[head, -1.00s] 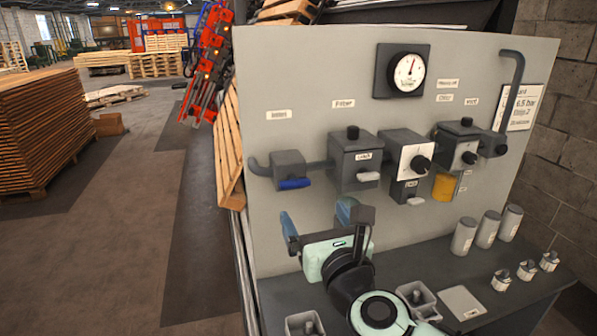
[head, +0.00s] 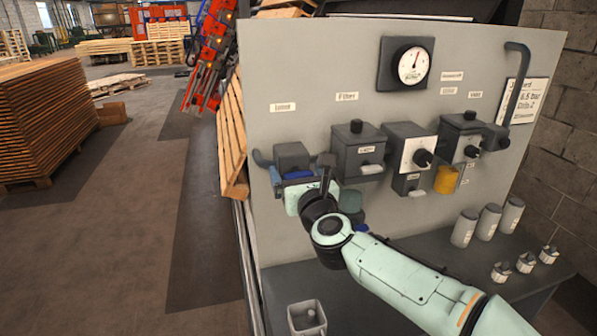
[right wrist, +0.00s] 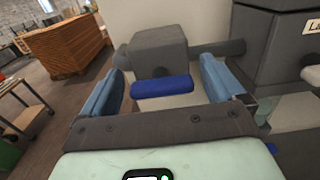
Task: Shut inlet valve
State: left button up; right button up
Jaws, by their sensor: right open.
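The inlet valve (head: 292,156) is a dark grey box on the left of the upright grey panel, under a small label that seems to read "Inlet". Its blue lever (right wrist: 162,87) lies crosswise below the box in the right wrist view. In the head view my gripper partly hides the lever. My right gripper (head: 304,176) is in front of the valve, at lever height. Its blue fingers (right wrist: 220,78) are open, one on each side of the lever, with visible gaps at both lever ends. My left gripper is in neither view.
A filter box (head: 358,148) with a pale lever sits close right of the valve, followed by a regulator (head: 410,150) and another valve box (head: 461,135). A gauge (head: 411,65) hangs above. Grey canisters (head: 464,228) stand on the bench at right.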

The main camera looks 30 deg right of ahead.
jog(key=c, duration=1)
jog(key=shift+o, duration=0.2)
jog(key=shift+n, duration=0.3)
jog(key=n, duration=0.3)
jog(key=shift+w+a+n, duration=0.1)
jog(key=shift+n, duration=0.3)
jog(key=n+p, duration=0.1)
jog(key=n, duration=0.5)
jog(key=n+p, duration=0.1)
jog(key=n, duration=0.2)
jog(key=shift+a+f, duration=0.15)
jog(key=shift+f+n+p, duration=0.15)
jog(key=shift+n+p, duration=0.65)
jog(key=shift+n, duration=1.4)
